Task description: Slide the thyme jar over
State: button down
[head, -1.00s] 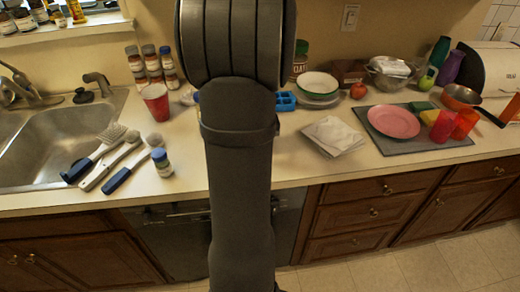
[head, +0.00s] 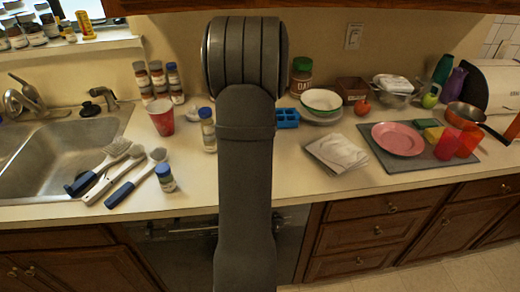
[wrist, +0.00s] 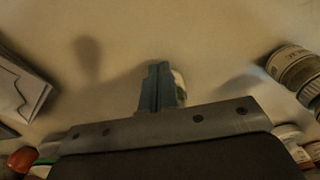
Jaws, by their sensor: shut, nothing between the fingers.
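Two small blue-lidded jars stand on the counter, and I cannot read which is thyme. One jar (head: 208,130) is upright just left of my arm in the head view. The other jar (head: 166,179) is upright near the front edge, beside the brushes. My gripper (wrist: 160,85) shows in the wrist view with its fingers shut together and nothing held. A pale, rounded thing (wrist: 180,88) shows partly behind the fingers; I cannot tell what it is. A pale-topped jar (wrist: 288,66) is to the right, apart from the fingers. My arm hides the gripper in the head view.
A red cup (head: 161,118) and stacked spice jars (head: 158,80) stand behind left. Brushes (head: 110,170) lie by the sink (head: 50,155).

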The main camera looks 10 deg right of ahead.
jog(key=shift+s, duration=0.1)
dwell(0.3)
jog(key=shift+s, duration=0.35)
jog(key=s, duration=0.2)
jog(key=shift+s, duration=0.3)
notch_tip(320, 180, up, 10)
jog(key=shift+s, duration=0.25)
notch_tip(320, 180, down, 10)
jog(key=shift+w+r, duration=0.1)
jog(key=shift+r, duration=0.15)
jog(key=w, duration=0.3)
jog(key=shift+w+f, duration=0.3)
jog(key=shift+w, duration=0.1)
jog(key=shift+s, duration=0.35)
jog(key=shift+w, duration=0.2)
